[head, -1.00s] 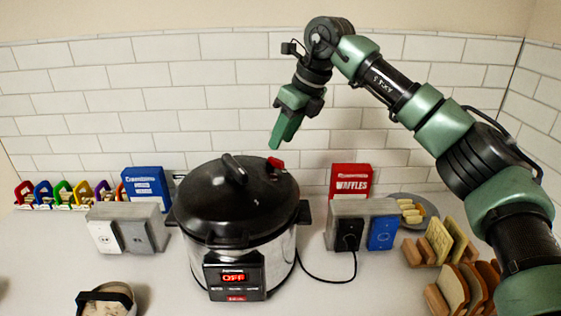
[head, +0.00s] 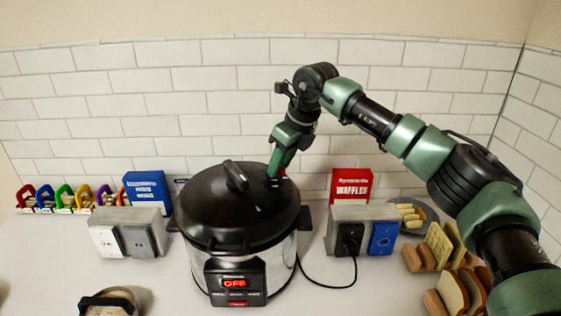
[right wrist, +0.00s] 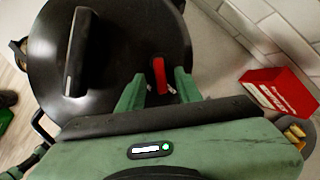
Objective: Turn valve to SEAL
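The black-lidded pressure cooker (head: 215,212) stands on the counter; its display reads OFF. The red valve (right wrist: 159,75) is on the lid, to the right of the lid handle (right wrist: 82,45). In the head view only a bit of the red shows, as my gripper covers it. My right gripper (head: 277,172) points down at the valve. In the right wrist view the fingers of this gripper (right wrist: 157,90) are apart, one on each side of the valve, with gaps visible. I cannot tell whether either finger touches the valve or lid. My left gripper is not identifiable in view.
A red waffles box (head: 351,185) and a grey outlet block (head: 362,212) stand right of the cooker. A blue box (head: 148,188) and another outlet block (head: 128,232) stand left. Bread racks (head: 455,290) are at the front right. A black cord (head: 325,284) runs across the counter.

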